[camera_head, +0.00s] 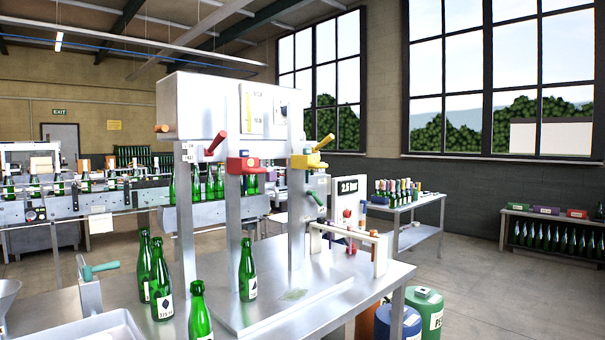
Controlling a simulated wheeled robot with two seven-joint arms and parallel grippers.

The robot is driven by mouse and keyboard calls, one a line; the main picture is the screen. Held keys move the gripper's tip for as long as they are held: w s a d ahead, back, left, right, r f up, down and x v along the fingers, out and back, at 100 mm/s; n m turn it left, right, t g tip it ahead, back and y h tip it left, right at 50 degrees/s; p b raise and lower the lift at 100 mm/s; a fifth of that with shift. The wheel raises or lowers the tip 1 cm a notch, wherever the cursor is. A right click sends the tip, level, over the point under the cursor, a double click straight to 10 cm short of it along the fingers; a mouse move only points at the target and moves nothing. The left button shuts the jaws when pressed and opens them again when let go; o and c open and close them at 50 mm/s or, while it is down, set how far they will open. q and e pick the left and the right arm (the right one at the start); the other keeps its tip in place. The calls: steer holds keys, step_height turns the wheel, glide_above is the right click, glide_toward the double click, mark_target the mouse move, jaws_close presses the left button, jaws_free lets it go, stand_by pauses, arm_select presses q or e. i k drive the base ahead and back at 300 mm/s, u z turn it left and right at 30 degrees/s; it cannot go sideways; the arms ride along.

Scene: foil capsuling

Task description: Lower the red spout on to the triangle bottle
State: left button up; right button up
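The red spout (243,164) is on the steel filling machine (215,110), with a red lever (216,143) angled up at its left. A green bottle (247,270) stands upright below the red spout, with a clear gap between its mouth and the spout. Its label carries a dark mark too small to name surely. Other green bottles stand upright at the left: one with a dark diamond-like mark (160,282), one just behind it (144,266), and one at the front (200,312). I cannot tell which bottle bears a triangle. Neither gripper is in view.
A yellow spout (309,160) with a yellow lever is right of the red one. A teal-handled device (92,285) and a pale tray (95,329) are at the left. A low white frame (350,240) stands at the table's right. Bare tabletop (375,276) shows at the right edge.

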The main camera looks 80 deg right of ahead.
mark_target(238, 165)
steer(key=u, duration=0.1)
steer(key=k, duration=0.35)
steer(key=z, duration=1.25)
